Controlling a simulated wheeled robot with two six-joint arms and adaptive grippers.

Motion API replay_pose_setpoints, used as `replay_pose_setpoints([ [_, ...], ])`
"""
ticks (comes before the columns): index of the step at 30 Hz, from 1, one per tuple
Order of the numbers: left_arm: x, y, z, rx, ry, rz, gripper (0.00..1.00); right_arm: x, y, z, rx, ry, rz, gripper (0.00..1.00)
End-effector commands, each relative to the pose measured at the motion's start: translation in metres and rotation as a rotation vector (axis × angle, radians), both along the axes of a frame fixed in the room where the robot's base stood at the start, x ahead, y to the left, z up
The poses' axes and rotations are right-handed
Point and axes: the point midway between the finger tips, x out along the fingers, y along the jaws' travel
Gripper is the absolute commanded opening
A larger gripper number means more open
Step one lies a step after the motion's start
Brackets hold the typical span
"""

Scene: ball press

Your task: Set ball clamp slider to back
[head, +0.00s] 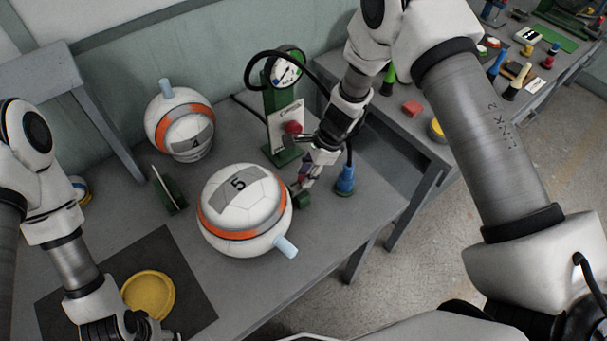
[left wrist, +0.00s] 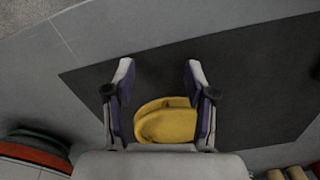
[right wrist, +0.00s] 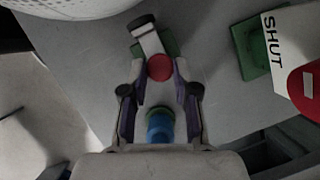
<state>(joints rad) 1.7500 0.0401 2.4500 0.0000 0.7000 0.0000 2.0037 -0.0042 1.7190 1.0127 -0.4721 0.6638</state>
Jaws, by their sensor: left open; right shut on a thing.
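The right gripper (head: 305,182) points down at the right side of the ball marked 5 (head: 240,188). In the right wrist view its fingers (right wrist: 160,75) are shut on a round red knob (right wrist: 160,67). The knob sits at the end of a pale bar with a dark tip (right wrist: 146,38), above a green base (right wrist: 167,46); I take this as the ball clamp slider. In the head view a green clamp part (head: 302,198) shows beside the fingertips, partly hidden. My left gripper (left wrist: 160,75) is open and empty above a yellow disc (left wrist: 167,122) on a dark mat.
The ball marked 4 (head: 180,125) stands behind, near a green bracket with a plate (head: 170,190). A green gauge stand (head: 281,105) with a red knob (head: 292,127) stands behind my right gripper. The dark mat (head: 190,265) lies front left.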

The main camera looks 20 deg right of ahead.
Motion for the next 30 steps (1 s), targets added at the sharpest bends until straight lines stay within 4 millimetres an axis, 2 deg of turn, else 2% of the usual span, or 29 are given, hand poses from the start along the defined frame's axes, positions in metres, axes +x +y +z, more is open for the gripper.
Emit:
replay_pose_setpoints([
  [4,0.000,0.000,-0.001,0.000,0.000,0.000,0.56,-0.002,0.000,-0.004,-0.004,0.003,0.000,0.00],
  [5,0.000,0.000,-0.001,0.000,0.000,0.000,0.56,-0.002,0.000,-0.004,-0.004,0.004,0.001,0.33],
  [6,0.000,0.000,-0.001,0.000,0.000,0.000,0.56,-0.002,-0.001,-0.004,-0.005,0.003,0.000,0.47],
  [7,0.000,0.000,-0.001,0.000,0.000,0.000,0.56,-0.002,0.000,-0.004,-0.005,0.003,0.000,0.55],
  [16,0.000,0.000,-0.001,0.000,0.000,0.000,0.56,-0.001,0.000,-0.001,-0.003,0.001,0.000,0.55],
  [19,0.000,0.000,0.000,0.000,0.000,0.000,0.56,0.000,-0.003,0.006,-0.002,-0.001,0.000,0.55],
  [23,0.000,0.000,0.000,0.000,0.000,0.000,0.56,0.000,-0.013,0.029,-0.001,-0.001,-0.002,0.55],
  [30,0.000,0.000,0.000,0.000,0.000,0.000,0.56,0.000,-0.037,0.084,-0.001,-0.001,-0.002,0.55],
])
